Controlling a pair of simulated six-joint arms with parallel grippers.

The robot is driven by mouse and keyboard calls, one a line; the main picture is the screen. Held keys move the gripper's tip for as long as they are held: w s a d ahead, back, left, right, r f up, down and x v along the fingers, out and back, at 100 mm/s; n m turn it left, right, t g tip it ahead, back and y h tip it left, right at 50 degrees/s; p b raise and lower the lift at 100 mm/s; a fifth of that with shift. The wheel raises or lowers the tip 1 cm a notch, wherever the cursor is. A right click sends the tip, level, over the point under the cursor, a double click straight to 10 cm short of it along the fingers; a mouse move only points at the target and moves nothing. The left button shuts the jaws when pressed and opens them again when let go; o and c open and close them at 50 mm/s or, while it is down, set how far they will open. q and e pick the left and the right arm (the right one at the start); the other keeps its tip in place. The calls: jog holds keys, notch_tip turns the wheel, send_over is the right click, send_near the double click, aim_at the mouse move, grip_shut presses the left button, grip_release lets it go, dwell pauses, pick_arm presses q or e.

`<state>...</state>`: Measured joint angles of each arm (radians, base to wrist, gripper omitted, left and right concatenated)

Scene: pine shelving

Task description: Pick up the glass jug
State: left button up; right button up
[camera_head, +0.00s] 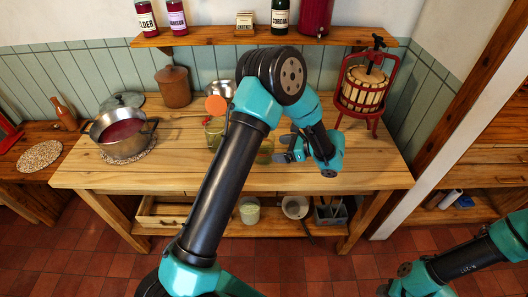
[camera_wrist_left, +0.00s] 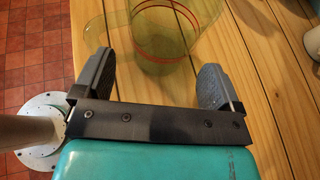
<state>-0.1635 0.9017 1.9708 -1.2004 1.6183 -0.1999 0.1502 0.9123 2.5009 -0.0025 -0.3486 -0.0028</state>
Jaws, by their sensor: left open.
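The glass jug (camera_wrist_left: 160,30) is clear with a yellow-green tint and thin red bands. In the left wrist view it stands on the wooden bench just beyond my left gripper (camera_wrist_left: 155,68), its handle towards the left. My left gripper is open, with one finger on each side of the jug's near edge and nothing held. In the head view my left gripper (camera_head: 284,150) is low over the bench, and the jug (camera_head: 265,153) is mostly hidden behind my left arm. My right arm shows at the lower right, but its gripper is out of view.
A pot of red liquid (camera_head: 124,133), a brown crock (camera_head: 174,87) and a red-framed fruit press (camera_head: 366,88) stand on the bench. A greenish glass vessel (camera_head: 214,133) stands left of my arm. A shelf with bottles (camera_head: 280,17) runs above. The bench's front left is clear.

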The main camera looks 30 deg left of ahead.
pick_arm(q)
jog(key=shift+x, duration=2.6)
jog(key=shift+w, duration=0.15)
jog(key=shift+c, duration=0.2)
jog(key=c, duration=0.8)
jog(key=shift+r, duration=0.1)
jog(key=shift+r, duration=0.6)
notch_tip(320, 180, up, 2)
jog(key=shift+r, duration=0.2)
jog(key=s+d, duration=0.2)
jog(key=s, duration=0.2)
jog(key=s+d, duration=0.3)
jog(key=s, duration=0.2)
jog(key=s+d+r, duration=0.1)
jog(key=s+d, duration=0.2)
jog(key=s, duration=0.2)
jog(key=shift+r, duration=0.15)
jog(key=shift+w, duration=0.1)
